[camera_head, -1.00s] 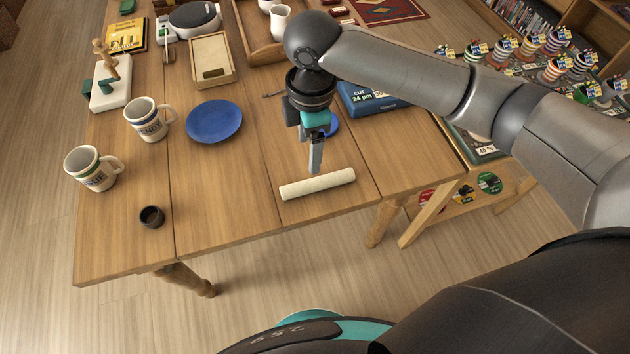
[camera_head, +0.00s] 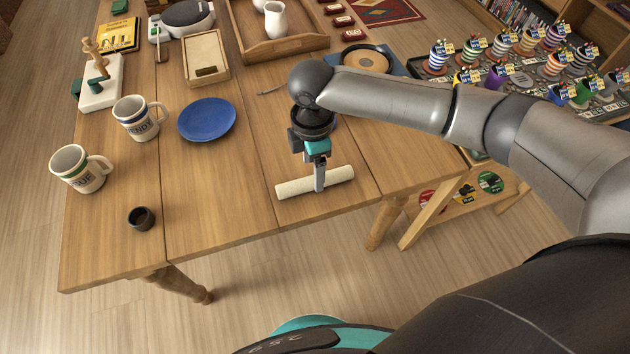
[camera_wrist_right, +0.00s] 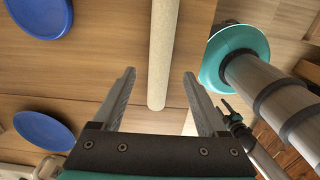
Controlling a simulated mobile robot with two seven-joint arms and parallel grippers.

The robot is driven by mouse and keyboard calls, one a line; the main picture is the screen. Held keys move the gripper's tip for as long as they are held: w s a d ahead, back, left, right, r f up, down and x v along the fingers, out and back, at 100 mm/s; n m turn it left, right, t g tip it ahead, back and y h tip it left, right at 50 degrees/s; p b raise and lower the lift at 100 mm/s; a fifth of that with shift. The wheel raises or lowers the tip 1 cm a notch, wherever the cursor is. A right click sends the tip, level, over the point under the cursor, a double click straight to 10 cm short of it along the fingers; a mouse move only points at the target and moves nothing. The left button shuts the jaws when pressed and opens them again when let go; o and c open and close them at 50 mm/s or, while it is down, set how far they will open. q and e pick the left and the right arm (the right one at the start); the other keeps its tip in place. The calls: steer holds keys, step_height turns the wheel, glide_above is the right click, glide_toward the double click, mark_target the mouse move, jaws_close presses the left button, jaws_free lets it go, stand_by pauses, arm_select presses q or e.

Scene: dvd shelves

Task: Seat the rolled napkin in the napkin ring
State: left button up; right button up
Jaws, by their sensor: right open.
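The rolled napkin (camera_head: 295,187) is a cream cylinder lying on the wooden table near its front edge. It also shows in the right wrist view (camera_wrist_right: 161,50), where it runs between the fingers. My right gripper (camera_head: 319,187) points down at the napkin, with a finger in front of it. In the right wrist view the right gripper (camera_wrist_right: 160,78) is open, one finger on each side of the napkin, with gaps to both. The napkin ring (camera_head: 141,218) is a small dark ring on the table's front left, apart from the napkin. My left gripper is not in view.
Two mugs (camera_head: 137,118) (camera_head: 80,168) stand at the left, behind the ring. A blue plate (camera_head: 207,119) lies between the mugs and my right arm. The table (camera_head: 215,200) is clear between ring and napkin. A wooden tray (camera_head: 297,45) is farther back.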

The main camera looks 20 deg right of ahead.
steer(key=f, duration=0.1)
steer(key=f+b, duration=0.1)
steer(key=f, duration=0.2)
steer(key=shift+d, duration=0.25)
steer(key=shift+f, duration=0.2)
steer(key=c, duration=0.4)
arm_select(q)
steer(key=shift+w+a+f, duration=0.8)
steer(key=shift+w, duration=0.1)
arm_select(e)
jaws_close()
